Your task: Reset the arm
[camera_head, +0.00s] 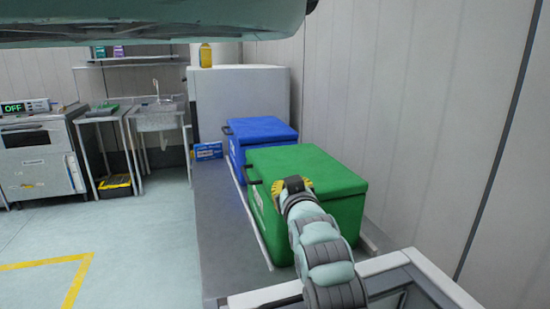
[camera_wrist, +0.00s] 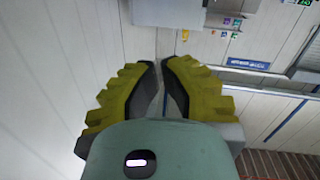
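My gripper (camera_head: 293,185) shows in the head view at the end of my arm, which reaches up from the bottom edge. It appears in front of the green box, and I cannot tell how far apart they are. In the wrist view my gripper's two yellow toothed fingers (camera_wrist: 160,65) lean together toward dark inner pads. Their tips are close, with only a narrow gap between them. I see nothing held between them. The wrist view looks out at pale wall panels, tilted sideways.
A green box (camera_head: 310,170) and a blue box (camera_head: 260,130) with handles stand along the pale right wall. A white-framed structure (camera_head: 400,262) is at the bottom right. A sink (camera_head: 160,117) and an oven-like appliance (camera_head: 38,158) stand at the left.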

